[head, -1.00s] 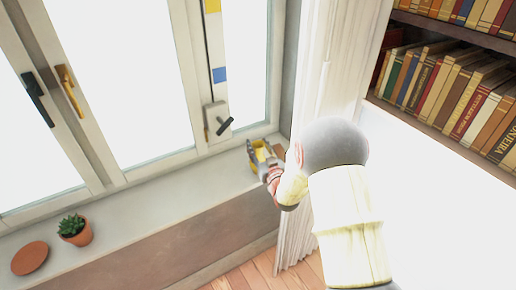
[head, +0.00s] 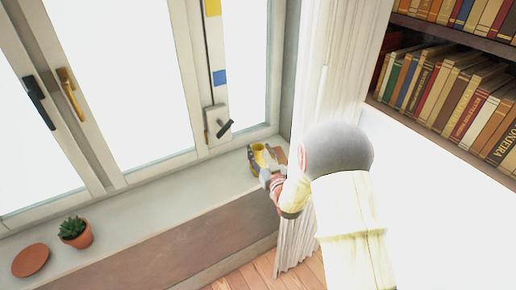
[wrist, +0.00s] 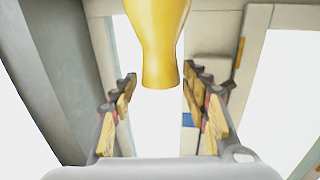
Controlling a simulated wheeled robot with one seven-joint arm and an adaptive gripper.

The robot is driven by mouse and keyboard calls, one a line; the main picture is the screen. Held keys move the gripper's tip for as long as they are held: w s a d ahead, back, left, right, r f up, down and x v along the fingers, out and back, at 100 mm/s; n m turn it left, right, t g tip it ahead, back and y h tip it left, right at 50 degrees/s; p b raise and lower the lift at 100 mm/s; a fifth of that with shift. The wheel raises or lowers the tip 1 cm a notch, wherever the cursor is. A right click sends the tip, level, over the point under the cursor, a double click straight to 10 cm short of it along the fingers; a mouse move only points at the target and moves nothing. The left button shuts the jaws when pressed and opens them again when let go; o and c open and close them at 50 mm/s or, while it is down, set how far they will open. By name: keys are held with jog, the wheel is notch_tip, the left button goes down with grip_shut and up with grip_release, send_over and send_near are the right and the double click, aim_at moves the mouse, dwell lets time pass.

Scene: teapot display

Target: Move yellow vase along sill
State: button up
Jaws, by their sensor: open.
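The yellow vase (head: 258,156) stands near the right end of the window sill (head: 185,190). My gripper (head: 266,168) is beside it, on its near side, with the fingers open. In the wrist view the vase (wrist: 160,45) shows between and beyond the two spread fingers of my gripper (wrist: 160,90), with a visible gap on each side.
A potted succulent (head: 76,232) and a round terracotta saucer (head: 30,260) are at the left of the sill. The sill between them and the vase is clear. A white curtain (head: 325,90) hangs close to my arm. Window handles (head: 218,122) stick out above the sill.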

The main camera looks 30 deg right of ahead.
jog(key=s+a+p, duration=0.2)
jog(key=s, duration=0.8)
jog(key=s+a+r+g, duration=0.1)
jog(key=a+r+g, duration=0.5)
jog(key=r, duration=0.4)
jog(key=s+a+r+g+y, duration=0.1)
jog(key=s+a, duration=0.3)
jog(key=s, duration=0.4)
jog(key=s+a+r+n+g+y, duration=0.1)
jog(key=s+a+r+g, duration=0.1)
jog(key=s, duration=0.6)
jog(key=s+a+r+g, duration=0.2)
jog(key=s+a, duration=0.4)
jog(key=s, duration=0.3)
jog(key=shift+r+n+g+y, duration=0.35)
jog(key=shift+n+g+y, duration=0.05)
jog(key=shift+g, duration=0.2)
jog(key=shift+w, duration=0.1)
jog(key=shift+c, duration=0.4)
